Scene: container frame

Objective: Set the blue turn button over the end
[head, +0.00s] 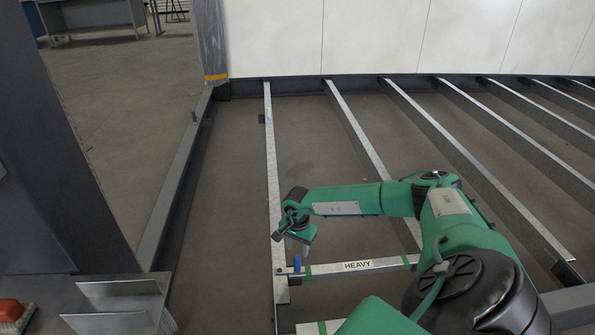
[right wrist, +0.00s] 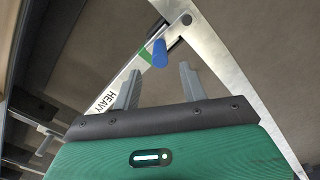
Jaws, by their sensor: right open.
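The blue turn button (head: 297,263) stands near the left end of a metal bar labelled HEAVY (head: 345,266), close to a long silver rail (head: 272,190). In the right wrist view the blue button (right wrist: 160,53) lies just beyond my fingertips, roughly centred between them, with green tape beside it on the bar. My right gripper (head: 297,246) points down just above the button in the head view. In the right wrist view its two fingers (right wrist: 158,77) are apart with nothing between them. I cannot tell the exact height gap to the button. My left gripper is not in view.
Several parallel metal rails (head: 460,150) run across the floor to the right, with open gaps between them. A white wall (head: 400,40) closes the back. A dark post (head: 60,140) and a metal bracket (head: 125,300) stand at the left.

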